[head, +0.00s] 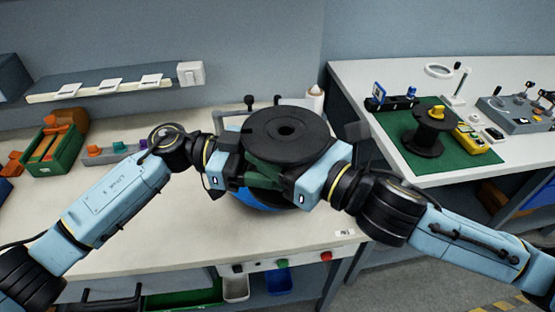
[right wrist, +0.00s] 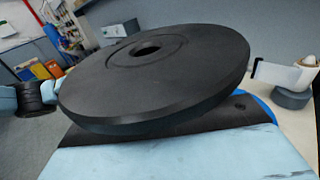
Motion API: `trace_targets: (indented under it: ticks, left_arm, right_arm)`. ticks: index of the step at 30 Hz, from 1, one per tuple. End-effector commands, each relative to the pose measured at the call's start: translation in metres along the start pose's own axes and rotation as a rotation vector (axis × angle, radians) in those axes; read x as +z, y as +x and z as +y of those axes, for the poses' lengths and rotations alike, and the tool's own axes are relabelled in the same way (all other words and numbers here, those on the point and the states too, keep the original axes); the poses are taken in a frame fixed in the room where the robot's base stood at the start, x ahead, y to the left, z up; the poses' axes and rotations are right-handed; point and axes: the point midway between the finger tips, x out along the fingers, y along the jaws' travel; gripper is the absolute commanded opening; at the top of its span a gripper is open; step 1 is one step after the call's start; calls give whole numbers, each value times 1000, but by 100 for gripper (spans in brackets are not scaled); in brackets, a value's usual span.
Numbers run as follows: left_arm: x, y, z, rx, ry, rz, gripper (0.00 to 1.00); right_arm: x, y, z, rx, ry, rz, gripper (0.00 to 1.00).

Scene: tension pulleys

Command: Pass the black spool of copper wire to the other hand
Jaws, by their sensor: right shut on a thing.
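The black spool (head: 262,140) is held up in front of me, between my two grippers, with its round flange and centre hole facing up. Its flange also fills much of the right wrist view (right wrist: 155,75). My right gripper (head: 292,186) is shut on the spool from the right. My left gripper (head: 238,172) is close against the spool's left side. The flange hides its fingertips, so I cannot tell whether they grip. The copper wire is hidden beneath the flange.
Below is a white workbench (head: 130,225) with a blue round thing (head: 250,197) under the spool. A green and orange bin (head: 55,140) stands at the left. On the right table, another black spool (head: 428,133) stands on a green mat (head: 458,161).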

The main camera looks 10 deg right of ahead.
Motion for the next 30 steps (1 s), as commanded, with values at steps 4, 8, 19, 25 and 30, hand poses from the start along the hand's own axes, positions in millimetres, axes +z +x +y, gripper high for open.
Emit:
trace_targets:
  ticks: [4, 8, 19, 25, 30]
  left_arm:
    - [0, -1, -2, -6, 0, 0, 17]
    - [-3, -1, -2, -5, 2, 3, 17]
    - [-3, 0, -1, -3, 3, 4, 17]
    - [-3, 0, -1, -3, 3, 4, 17]
    - [-2, -1, -1, -3, 2, 3, 17]
  right_arm:
    - [2, 0, 2, 6, 0, -6, 17]
    - [2, 0, 2, 6, 1, -5, 78]
    - [2, -1, 1, 13, -2, -5, 88]
    - [11, -12, -6, 100, -27, -30, 88]
    - [16, -35, -17, 220, -32, -5, 88]
